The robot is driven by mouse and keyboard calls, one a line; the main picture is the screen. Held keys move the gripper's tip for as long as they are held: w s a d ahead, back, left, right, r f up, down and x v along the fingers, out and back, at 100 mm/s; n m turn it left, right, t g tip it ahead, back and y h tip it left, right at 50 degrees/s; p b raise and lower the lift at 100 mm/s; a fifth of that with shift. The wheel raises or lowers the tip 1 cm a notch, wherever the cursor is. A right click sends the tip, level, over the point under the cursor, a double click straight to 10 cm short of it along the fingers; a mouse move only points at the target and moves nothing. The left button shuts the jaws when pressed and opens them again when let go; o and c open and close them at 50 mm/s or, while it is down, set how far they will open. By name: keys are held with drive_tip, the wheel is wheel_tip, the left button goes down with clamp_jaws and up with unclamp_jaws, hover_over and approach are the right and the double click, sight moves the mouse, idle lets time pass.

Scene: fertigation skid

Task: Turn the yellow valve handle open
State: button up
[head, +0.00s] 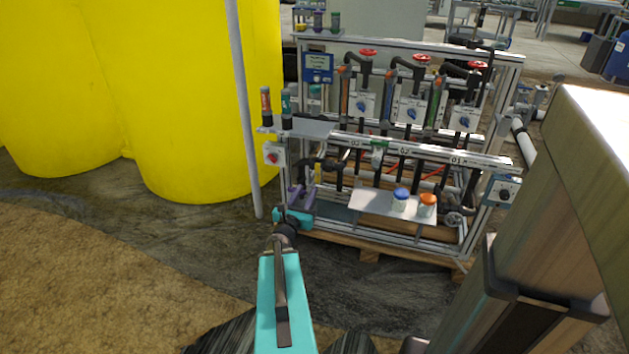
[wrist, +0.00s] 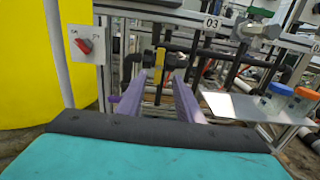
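The yellow valve handle (wrist: 159,62) stands upright on dark pipework in the wrist view, left of the 03 label. In the head view it is a small yellow strip (head: 318,173) at the lower left of the skid. My gripper (head: 303,189) reaches to it with two purple fingers. In the wrist view my gripper (wrist: 160,80) is open, and the handle shows in the gap between the fingertips. A clear gap shows on the left side; the right finger looks closer. I cannot tell whether the fingers touch it or how deep it sits. The handle's lower part is hard to make out.
A red rotary switch (wrist: 84,46) on a grey box is to the left. A shelf (head: 375,205) with a blue-capped jar (head: 400,200) and an orange-capped jar (head: 427,205) is to the right. A grey post (head: 243,110) and yellow tanks (head: 180,100) stand left.

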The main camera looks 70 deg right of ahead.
sight(317, 171)
drive_tip(key=shift+w+d+b, duration=0.2)
drive_tip(key=shift+d+b, duration=1)
drive_tip(key=shift+d, duration=1.8)
drive_tip(key=shift+w+d+b, duration=0.15)
drive_tip(key=shift+d+b, duration=1.05)
drive_tip(key=shift+d, duration=1.75)
drive_tip(key=shift+c, duration=0.2)
